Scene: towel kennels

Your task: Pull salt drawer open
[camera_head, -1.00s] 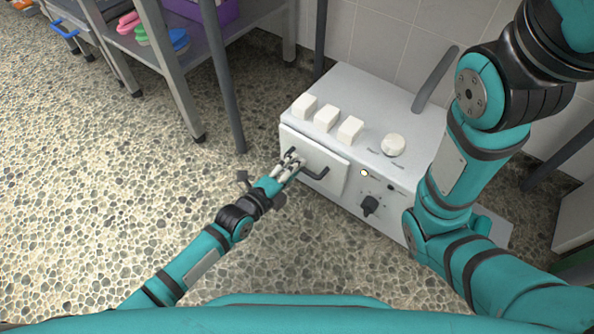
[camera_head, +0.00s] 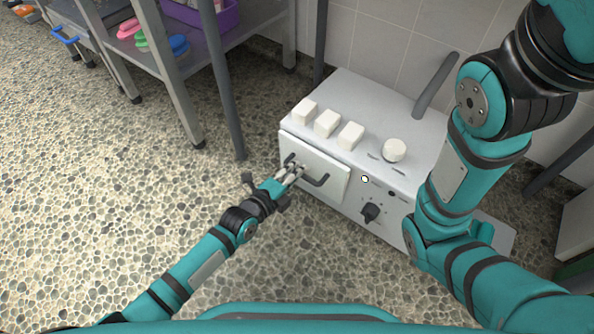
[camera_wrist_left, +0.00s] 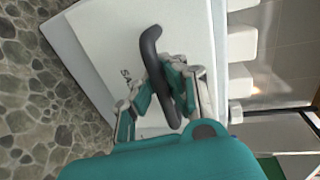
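The salt drawer (camera_head: 325,166) is a white front panel on the low white machine, with a dark bar handle (camera_head: 316,182). The panel stands slightly proud of the machine's front. In the left wrist view, part of its lettering, "SA", shows beside the dark handle (camera_wrist_left: 149,44). My left gripper (camera_head: 297,170) is at the middle of the handle. In the left wrist view, its fingers (camera_wrist_left: 165,72) lie on both sides of the bar, close against it. My right arm passes in front of the machine's right side; its gripper is out of view.
The machine (camera_head: 370,110) carries several white blocks and a round white knob (camera_head: 394,150) on top. A black dial (camera_head: 371,212) and a small lamp are on its front. A metal shelf (camera_head: 205,60) with a purple bin (camera_head: 215,15) stands behind left. The pebbled floor before the drawer is free.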

